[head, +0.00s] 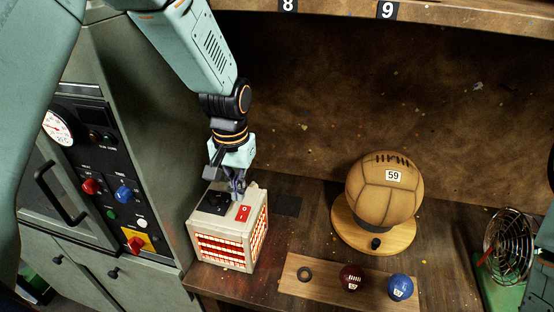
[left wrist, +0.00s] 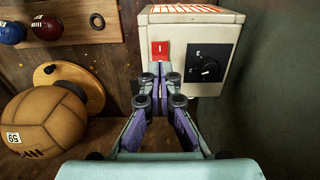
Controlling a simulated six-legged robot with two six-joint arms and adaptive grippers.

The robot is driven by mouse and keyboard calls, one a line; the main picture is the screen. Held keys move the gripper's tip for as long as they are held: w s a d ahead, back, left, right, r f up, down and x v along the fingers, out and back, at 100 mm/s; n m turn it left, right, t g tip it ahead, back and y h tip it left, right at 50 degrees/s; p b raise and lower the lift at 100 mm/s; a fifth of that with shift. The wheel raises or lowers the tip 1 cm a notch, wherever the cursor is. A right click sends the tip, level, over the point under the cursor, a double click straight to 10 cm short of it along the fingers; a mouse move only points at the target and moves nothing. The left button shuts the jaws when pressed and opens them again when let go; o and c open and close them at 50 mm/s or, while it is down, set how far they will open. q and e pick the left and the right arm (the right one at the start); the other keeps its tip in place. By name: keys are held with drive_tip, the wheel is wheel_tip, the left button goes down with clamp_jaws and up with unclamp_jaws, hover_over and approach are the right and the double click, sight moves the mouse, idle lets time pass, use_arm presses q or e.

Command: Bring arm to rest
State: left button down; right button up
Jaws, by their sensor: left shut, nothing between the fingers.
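My left gripper (head: 237,187) is shut and empty. In the head view it hangs from the teal arm just over the top of a cream heater box (head: 228,256) with glowing orange bars. In the left wrist view the shut fingers (left wrist: 161,84) point at the heater (left wrist: 192,17), close to its red switch (left wrist: 160,50) and left of its black dial (left wrist: 209,69). I cannot tell whether the fingertips touch the heater. The red switch also shows in the head view (head: 243,213). My right gripper is not in view.
A tan leather ball (head: 384,194) marked 59 sits on a round wooden stand. In front, a wooden board (head: 325,285) holds a dark red ball (head: 351,278) and a blue ball (head: 400,287). A wire fan (head: 508,234) stands at right. A grey-green oven cabinet (head: 150,150) stands at left.

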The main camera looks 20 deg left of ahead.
sight(241, 217)
use_arm(q)
wheel_tip(241, 217, down, 5)
drive_tip(key=shift+f+b, duration=0.1)
drive_tip(key=shift+b, duration=0.35)
drive_tip(key=shift+f+b, duration=0.7)
drive_tip(key=shift+s, duration=0.1)
